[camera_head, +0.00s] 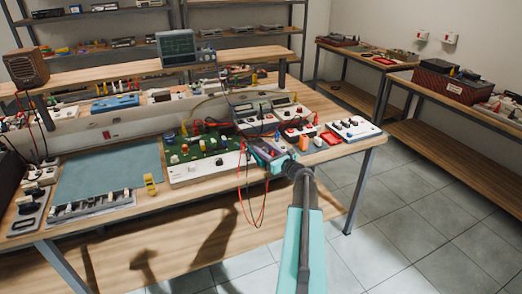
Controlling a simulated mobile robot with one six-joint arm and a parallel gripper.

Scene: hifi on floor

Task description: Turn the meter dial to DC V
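A small dark handheld unit (264,150), which looks like the meter, lies near the front edge of the bench. Red and black leads hang from beside it over the edge. Its dial and markings are too small to read, and my arm end partly hides it. My gripper (275,161) is at the unit's near right side, at the end of my teal arm reaching up from below. I cannot tell whether it touches the unit. The fingers are too small and covered to show whether they are open or shut.
A green circuit board (207,146) on a white base stands left of the unit. A larger bench instrument (257,112) stands behind it. A red tray (331,138) and a white switch panel (353,129) are to the right. A teal mat (108,172) lies at left. Tiled floor is open at right.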

